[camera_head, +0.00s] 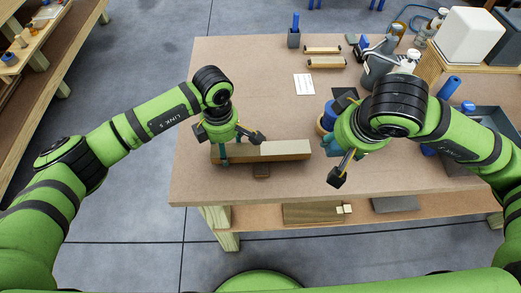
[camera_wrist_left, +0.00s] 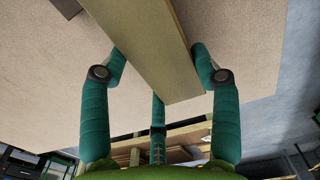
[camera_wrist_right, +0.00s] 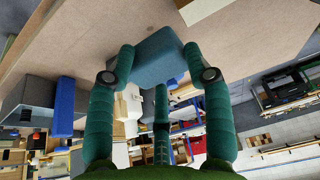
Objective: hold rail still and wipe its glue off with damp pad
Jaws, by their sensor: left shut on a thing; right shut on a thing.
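The rail (camera_head: 290,149), a long wooden bar, lies along the left front of the bench. Its right part looks paler on top; I cannot tell whether that is glue. My left gripper (camera_head: 226,148) is shut on the rail's left part. In the left wrist view the rail (camera_wrist_left: 150,45) runs between the fingers (camera_wrist_left: 158,78). My right gripper (camera_head: 337,165) is in the air to the right of the rail, apart from it. In the right wrist view it (camera_wrist_right: 160,75) is shut on the blue-grey damp pad (camera_wrist_right: 158,56). The head view does not show the pad clearly.
The bench (camera_head: 240,75) is bare at the left and front middle. A white paper (camera_head: 304,84) lies behind the rail, with wooden rollers (camera_head: 326,62) farther back. Bottles (camera_head: 408,62) and a grey tray (camera_head: 492,122) crowd the right.

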